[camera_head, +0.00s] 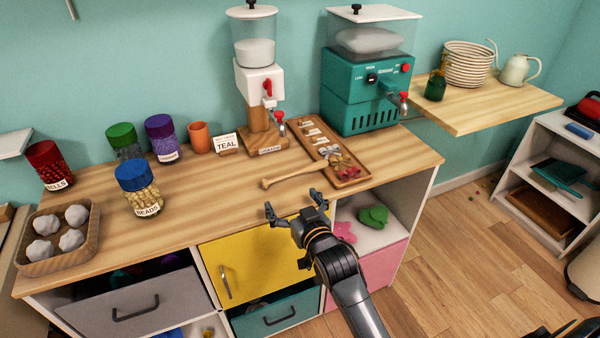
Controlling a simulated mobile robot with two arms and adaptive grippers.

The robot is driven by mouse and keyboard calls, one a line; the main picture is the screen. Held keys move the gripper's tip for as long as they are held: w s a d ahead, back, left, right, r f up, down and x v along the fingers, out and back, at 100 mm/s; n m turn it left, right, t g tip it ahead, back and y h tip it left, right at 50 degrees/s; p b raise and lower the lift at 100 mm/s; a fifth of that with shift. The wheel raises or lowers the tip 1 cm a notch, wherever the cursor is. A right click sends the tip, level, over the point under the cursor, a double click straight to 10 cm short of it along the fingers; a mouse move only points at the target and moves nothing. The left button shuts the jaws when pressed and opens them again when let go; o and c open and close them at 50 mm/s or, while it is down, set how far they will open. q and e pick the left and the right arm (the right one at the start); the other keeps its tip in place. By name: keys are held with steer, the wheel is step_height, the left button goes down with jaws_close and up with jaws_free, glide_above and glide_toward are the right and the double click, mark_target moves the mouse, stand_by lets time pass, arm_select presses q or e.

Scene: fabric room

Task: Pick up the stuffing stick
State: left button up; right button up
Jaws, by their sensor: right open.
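The stuffing stick, a pale wooden rod (300,175) with a knobbed left end, lies on the wooden counter near its front edge. Its right end reaches the wooden tray (352,181); whether it rests on the tray rim I cannot tell. My right gripper (293,203) is open and empty, its fingers spread at the counter's front edge, just nearer to me than the stick. It appears apart from the stick. My left gripper is not in view.
Jars, including a blue-lidded bead jar (140,190), and a wooden tray of white balls (88,250) stand to the left. A white dispenser (262,80) and a teal machine (365,85) stand behind. A yellow cabinet door (250,268) and grey drawer (140,302) are below.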

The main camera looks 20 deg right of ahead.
mark_target(279, 191)
steer(key=shift+w+f, duration=0.15)
steer(key=shift+w, duration=1)
steer(key=shift+w+a+f, duration=0.1)
steer(key=shift+w+a, duration=0.1)
steer(key=shift+w, duration=1.2)
steer(key=shift+w+a+f, duration=0.1)
steer(key=shift+w+a, duration=0.05)
steer(key=shift+w, duration=1.2)
jaws_close()
